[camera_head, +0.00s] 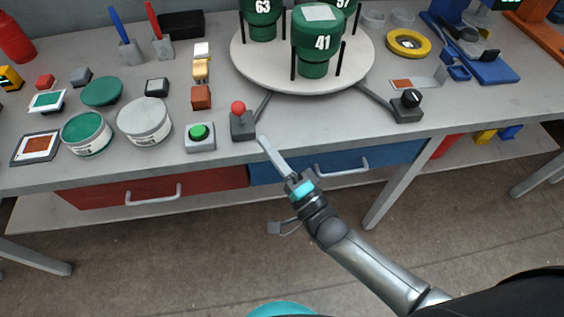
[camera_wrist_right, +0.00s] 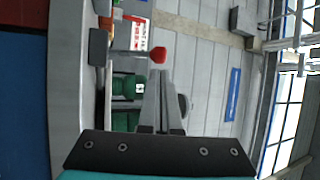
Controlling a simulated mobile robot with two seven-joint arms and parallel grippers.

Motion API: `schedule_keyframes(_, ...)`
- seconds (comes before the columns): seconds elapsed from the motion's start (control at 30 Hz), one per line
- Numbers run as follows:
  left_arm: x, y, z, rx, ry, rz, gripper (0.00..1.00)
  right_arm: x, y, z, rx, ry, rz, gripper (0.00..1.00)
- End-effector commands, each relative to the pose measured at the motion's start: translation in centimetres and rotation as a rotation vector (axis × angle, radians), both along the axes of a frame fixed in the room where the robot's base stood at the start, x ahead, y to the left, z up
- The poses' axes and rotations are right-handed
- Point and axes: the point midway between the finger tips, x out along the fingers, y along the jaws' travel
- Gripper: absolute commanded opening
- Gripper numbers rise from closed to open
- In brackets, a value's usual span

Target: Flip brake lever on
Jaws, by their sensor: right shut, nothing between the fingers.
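A lever with a red ball knob (camera_head: 238,107) stands on a small dark base (camera_head: 243,127) near the table's front edge. My right gripper (camera_head: 264,142) is shut and empty, just in front and to the right of the lever base, apart from it in the head view. In the right wrist view the red knob (camera_wrist_right: 158,54) shows just beyond the shut fingertips (camera_wrist_right: 158,75); I cannot tell the exact gap. My left gripper is not in view.
A green push button (camera_head: 199,132) sits left of the lever, and a black knob box (camera_head: 407,107) to the right. Behind is a round turntable (camera_head: 270,78) with green numbered cylinders. Drawers, red (camera_head: 120,192) and blue (camera_head: 300,166), hang under the tabletop.

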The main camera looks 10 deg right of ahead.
Motion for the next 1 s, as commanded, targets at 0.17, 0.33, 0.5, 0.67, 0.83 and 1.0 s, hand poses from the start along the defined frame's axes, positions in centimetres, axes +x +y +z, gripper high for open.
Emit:
schedule_keyframes(0.17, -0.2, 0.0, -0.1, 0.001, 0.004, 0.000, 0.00, 2.9, 1.6, 1.1, 0.001, -0.002, 0.000, 0.00)
schedule_keyframes(0.33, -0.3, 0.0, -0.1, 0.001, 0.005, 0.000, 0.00, 4.6, 2.4, 1.6, 0.000, 0.000, -0.001, 0.00)
schedule_keyframes(0.5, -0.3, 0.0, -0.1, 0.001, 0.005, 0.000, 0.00, 5.1, 2.8, 1.8, 0.000, 0.001, 0.000, 0.00)
schedule_keyframes(0.67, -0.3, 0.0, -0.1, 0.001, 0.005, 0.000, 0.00, 5.1, 2.8, 1.8, 0.000, 0.001, 0.000, 0.00)
schedule_keyframes(0.83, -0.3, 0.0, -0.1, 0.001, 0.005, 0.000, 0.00, 5.1, 2.7, 1.8, 0.000, 0.002, 0.000, 0.00)
schedule_keyframes(1.0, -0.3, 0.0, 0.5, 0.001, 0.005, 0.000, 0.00, 5.2, 2.7, 2.1, 0.000, 0.018, 0.000, 0.00)
